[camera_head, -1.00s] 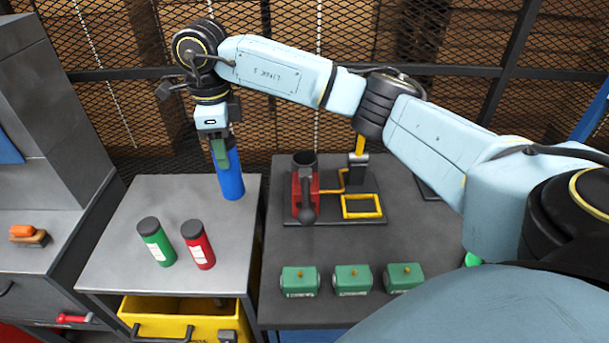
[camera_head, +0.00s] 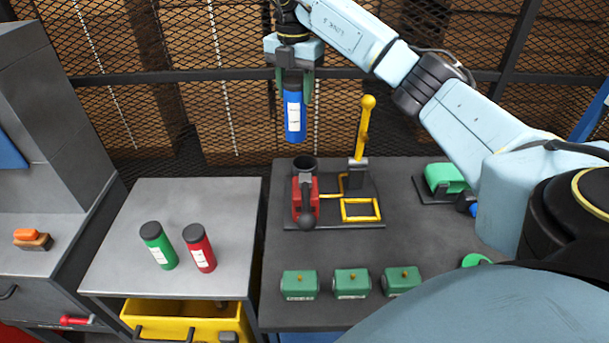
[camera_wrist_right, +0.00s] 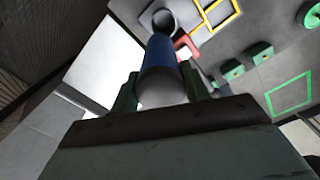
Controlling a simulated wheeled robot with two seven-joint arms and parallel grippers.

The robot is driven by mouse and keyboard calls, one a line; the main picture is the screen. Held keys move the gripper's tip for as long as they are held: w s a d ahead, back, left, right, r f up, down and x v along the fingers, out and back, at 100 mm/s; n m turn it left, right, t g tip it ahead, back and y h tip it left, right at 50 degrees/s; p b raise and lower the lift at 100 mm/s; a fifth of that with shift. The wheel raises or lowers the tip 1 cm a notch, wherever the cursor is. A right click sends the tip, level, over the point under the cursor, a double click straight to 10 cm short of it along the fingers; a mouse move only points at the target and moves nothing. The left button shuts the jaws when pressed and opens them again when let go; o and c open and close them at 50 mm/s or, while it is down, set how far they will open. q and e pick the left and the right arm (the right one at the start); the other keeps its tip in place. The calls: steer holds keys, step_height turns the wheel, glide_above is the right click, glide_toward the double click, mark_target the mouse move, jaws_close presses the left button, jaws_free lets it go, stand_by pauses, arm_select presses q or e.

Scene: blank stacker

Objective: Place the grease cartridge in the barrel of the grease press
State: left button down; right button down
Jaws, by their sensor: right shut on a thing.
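My right gripper (camera_head: 294,80) is shut on the blue cartridge (camera_head: 295,117), which has a dark cap and a white label. It holds the cartridge upright in the air, above the dark open barrel (camera_head: 304,164) of the grease press. The press has a red body (camera_head: 304,198) and a yellow lever (camera_head: 364,130) standing up. In the right wrist view the blue cartridge (camera_wrist_right: 160,62) sits between the fingers, and the round barrel mouth (camera_wrist_right: 163,20) shows just beyond its far end. The two are apart in the head view. My left gripper is not in view.
A green cartridge (camera_head: 158,245) and a red cartridge (camera_head: 199,248) stand on the grey left table (camera_head: 110,260). Several green blocks (camera_head: 351,283) line the front of the dark table. A yellow bin (camera_head: 180,320) is below. A mesh fence (camera_head: 120,110) stands behind.

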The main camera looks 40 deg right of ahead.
step_height(320, 180, down, 17)
steer(key=d+m, duration=0.2)
steer(key=m, duration=0.1)
steer(key=shift+s, duration=0.25)
stand_by(0.3)
steer(key=shift+d+f, duration=0.1)
steer(key=shift+f, duration=0.15)
steer(key=c, duration=0.7)
jaws_free()
step_height(320, 180, up, 12)
steer(key=shift+r, duration=0.2)
steer(key=shift+r, duration=0.1)
